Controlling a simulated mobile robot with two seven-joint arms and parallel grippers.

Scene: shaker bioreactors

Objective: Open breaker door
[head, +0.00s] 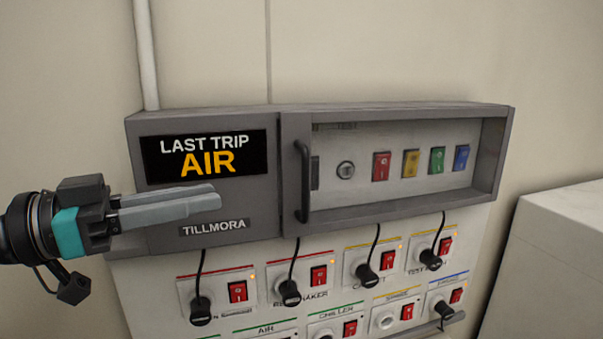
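The breaker door (400,207) is a grey-framed clear window on the right part of the wall-mounted TILLMORA box. It looks closed. Its dark vertical handle (302,182) is on its left side. Behind the window are a round knob or lock and red, yellow, green and blue switches. My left gripper (216,195) is in front of the box's left part, just below the display. Its fingers point right towards the handle and are clear of it. The fingers overlap in this view, so the gap between them is hidden. I cannot make out my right gripper.
A display (206,156) reads LAST TRIP AIR. Below the box, a white panel (262,262) carries red switches, sockets and black plugs with hanging cords. A pale block (560,250) stands at the right.

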